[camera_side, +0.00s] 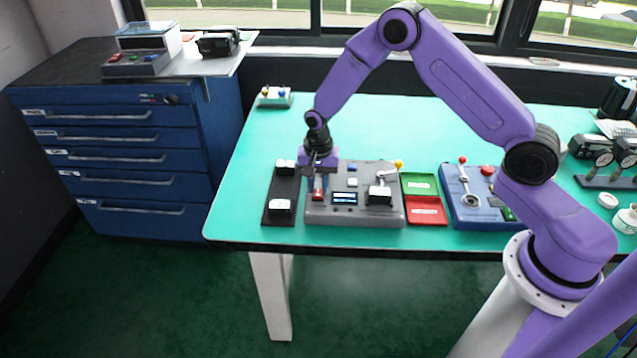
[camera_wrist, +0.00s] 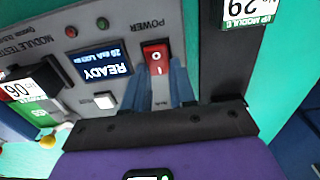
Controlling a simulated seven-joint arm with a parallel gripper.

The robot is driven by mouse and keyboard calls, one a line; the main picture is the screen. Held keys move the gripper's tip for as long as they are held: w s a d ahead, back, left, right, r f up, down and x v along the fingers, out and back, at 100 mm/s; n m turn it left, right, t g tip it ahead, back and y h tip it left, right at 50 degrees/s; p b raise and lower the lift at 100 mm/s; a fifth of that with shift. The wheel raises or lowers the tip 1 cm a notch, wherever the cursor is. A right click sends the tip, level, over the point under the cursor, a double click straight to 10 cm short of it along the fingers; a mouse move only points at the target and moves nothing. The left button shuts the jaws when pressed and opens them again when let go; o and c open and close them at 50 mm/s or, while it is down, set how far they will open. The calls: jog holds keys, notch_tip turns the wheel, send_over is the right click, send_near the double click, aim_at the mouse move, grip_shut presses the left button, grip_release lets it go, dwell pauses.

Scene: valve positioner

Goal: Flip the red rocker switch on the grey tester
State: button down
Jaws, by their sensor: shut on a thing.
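The grey tester (camera_side: 370,219) sits near the front edge of the green table, with its label reading "MODULE TESTER" in the wrist view. Its red rocker switch (camera_wrist: 156,58), marked O and I, is beside the word POWER; it also shows in the side view (camera_side: 318,196). My gripper (camera_side: 318,181) points down over the left part of the tester. In the wrist view its blue-grey fingers (camera_wrist: 158,82) stand one on each side of the switch and are shut on it. The lit display (camera_wrist: 100,62) reads READY.
A black rack (camera_side: 270,205) with white-labelled modules stands left of the tester. A module labelled 06 (camera_wrist: 22,90) sits on the tester beside a yellow-knobbed lever (camera_side: 398,164). Green (camera_side: 420,184) and red (camera_side: 427,211) trays and a blue device (camera_side: 480,212) lie to the right.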

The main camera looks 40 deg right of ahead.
jog(key=shift+s+a+r+t+h, duration=0.1)
jog(key=shift+s+t+h, duration=0.05)
jog(key=shift+t+h, duration=0.4)
jog(key=shift+s+a+t+h, duration=0.1)
jog(key=shift+t+h, duration=0.45)
jog(key=c, duration=0.9)
grip_release()
jog(key=shift+a, duration=0.1)
jog(key=v, duration=1.7)
jog(key=shift+r, duration=0.2)
jog(key=shift+s, duration=0.1)
jog(key=s+d+r+n+y, duration=0.1)
jog(key=s+n, duration=0.6)
jog(key=s, duration=0.3)
jog(key=s+d+r+n+g+y, duration=0.1)
jog(key=s+d+r+n, duration=0.1)
jog(key=s+n, duration=0.5)
jog(key=s+d+r+n+g, duration=0.1)
jog(key=s+n, duration=0.6)
jog(key=s, duration=0.7)
jog(key=shift+s+d+r+n+y, duration=0.15)
jog(key=shift+d+r+n+y, duration=0.15)
jog(key=shift+d+r+y, duration=0.25)
